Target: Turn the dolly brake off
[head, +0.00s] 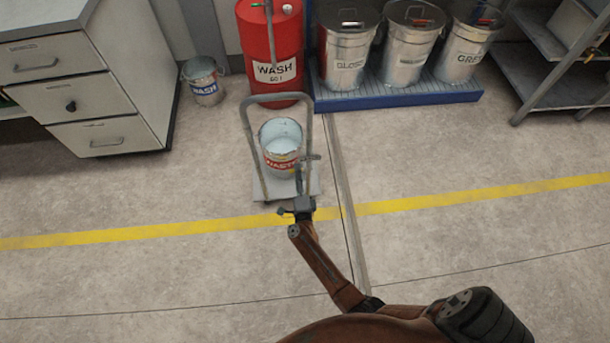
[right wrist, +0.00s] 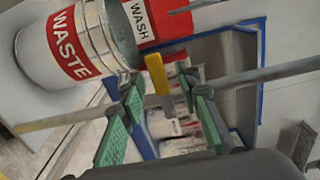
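The dolly is a pale platform (head: 262,188) with a grey tube handle (head: 248,122); a white bucket with a red WASTE label (head: 281,140) stands on it. The bucket also shows in the right wrist view (right wrist: 75,40). My right gripper (head: 301,170) is at the right side of the dolly, by the handle's right post. In the right wrist view its green-padded fingers (right wrist: 162,86) are apart. A short yellow piece (right wrist: 156,73), perhaps the brake lever, shows between the fingertips; I cannot tell whether they touch it. My left gripper is out of view.
A red WASH drum (head: 272,50) stands behind the dolly. Metal bins stand on a blue-edged pallet (head: 400,100) at the back right. The floor in front is clear.

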